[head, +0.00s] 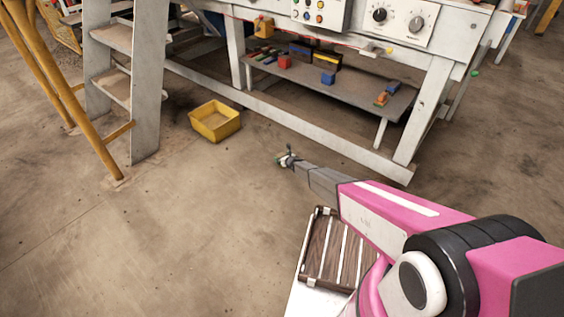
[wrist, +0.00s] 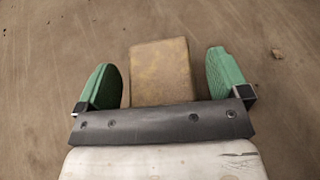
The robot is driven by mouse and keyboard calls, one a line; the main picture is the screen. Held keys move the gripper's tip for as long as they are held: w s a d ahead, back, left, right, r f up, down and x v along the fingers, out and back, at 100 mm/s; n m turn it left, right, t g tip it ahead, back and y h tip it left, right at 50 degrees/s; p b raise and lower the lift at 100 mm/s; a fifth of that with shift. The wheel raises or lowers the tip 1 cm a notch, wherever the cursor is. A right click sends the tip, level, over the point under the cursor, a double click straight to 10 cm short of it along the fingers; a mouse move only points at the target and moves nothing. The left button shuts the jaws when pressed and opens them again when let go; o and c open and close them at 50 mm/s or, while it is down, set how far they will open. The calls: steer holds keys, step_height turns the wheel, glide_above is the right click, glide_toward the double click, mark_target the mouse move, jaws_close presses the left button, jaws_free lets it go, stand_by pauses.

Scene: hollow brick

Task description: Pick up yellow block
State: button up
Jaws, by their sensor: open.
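A dull yellow block (wrist: 160,72) lies on the brown floor in the wrist view, its near end hidden by the gripper's dark crossbar. My gripper (wrist: 161,60) is open, with one green finger on each side of the block. A gap shows on both sides, wider on the right than on the left. In the head view my gripper (head: 284,158) is low over the floor in front of the white workbench. The block cannot be made out there.
A yellow bin (head: 215,121) stands on the floor left of my gripper. The white workbench (head: 280,124) has a low shelf (head: 345,91) with several coloured blocks. A grey stepladder (head: 147,80) stands at the left. The floor in the lower left is clear.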

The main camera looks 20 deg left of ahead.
steer(key=shift+w+a+f, duration=0.2)
steer(key=shift+w+a, duration=0.1)
steer(key=c, duration=1.1)
steer(key=shift+r, duration=0.1)
steer(key=shift+r, duration=0.1)
